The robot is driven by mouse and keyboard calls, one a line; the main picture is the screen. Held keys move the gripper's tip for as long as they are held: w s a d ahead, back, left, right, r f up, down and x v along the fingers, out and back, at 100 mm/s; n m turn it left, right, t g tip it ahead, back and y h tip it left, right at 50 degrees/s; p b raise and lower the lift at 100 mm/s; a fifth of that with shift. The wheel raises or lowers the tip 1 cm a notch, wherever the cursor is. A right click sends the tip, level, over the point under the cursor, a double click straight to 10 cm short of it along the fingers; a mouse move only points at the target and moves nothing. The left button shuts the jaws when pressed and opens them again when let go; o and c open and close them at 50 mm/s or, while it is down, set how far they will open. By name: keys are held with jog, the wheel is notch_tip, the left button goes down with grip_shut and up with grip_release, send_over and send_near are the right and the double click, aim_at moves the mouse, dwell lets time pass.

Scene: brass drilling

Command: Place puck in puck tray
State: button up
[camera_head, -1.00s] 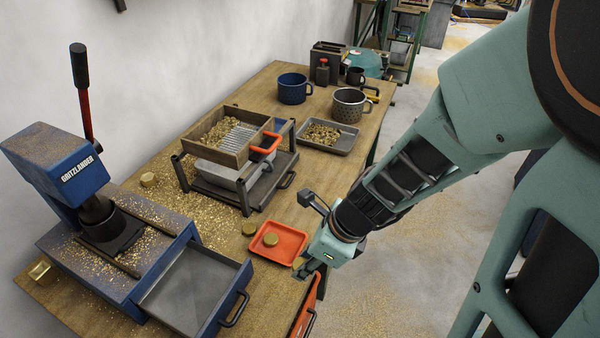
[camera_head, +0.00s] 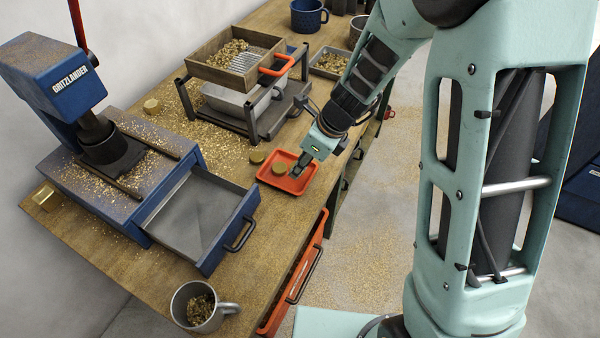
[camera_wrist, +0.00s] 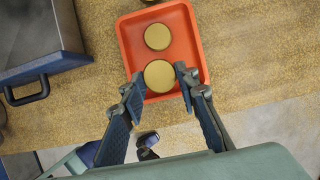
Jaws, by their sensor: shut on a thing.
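The orange puck tray (camera_head: 303,184) lies on the wooden table and fills the upper middle of the wrist view (camera_wrist: 189,42). One brass puck (camera_head: 279,168) sits in it, also visible in the wrist view (camera_wrist: 157,37). My gripper (camera_head: 296,171) is over the tray's right part, pointing down. In the wrist view my gripper (camera_wrist: 160,78) has its two fingers on either side of a second brass puck (camera_wrist: 160,76), shut on it. That puck is over the tray's near part, beside the first puck. I cannot tell whether it touches the tray floor.
A blue press (camera_head: 110,190) with an open drawer (camera_head: 200,215) stands left. A sieve rack (camera_head: 240,85) stands behind, and a metal mug of chips (camera_head: 200,307) in front. Brass chips litter the table.

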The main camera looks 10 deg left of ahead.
aim_at(300, 179)
jog(key=shift+w+a+f, duration=0.1)
jog(key=shift+w+f, duration=0.15)
jog(key=shift+f, duration=0.15)
jog(key=f+b, duration=0.3)
jog(key=shift+w+a+f+b, duration=0.1)
jog(key=shift+w+b, duration=0.1)
jog(key=shift+b, duration=0.1)
jog(key=shift+f, duration=0.2)
jog(key=o, duration=1.2)
jog(key=shift+r, duration=0.1)
jog(key=shift+r, duration=0.35)
jog(key=p+v, duration=0.2)
jog(key=v, duration=0.9)
jog(key=shift+s+d+r, duration=0.1)
jog(key=shift+d+r, duration=0.1)
jog(key=shift+d, duration=0.05)
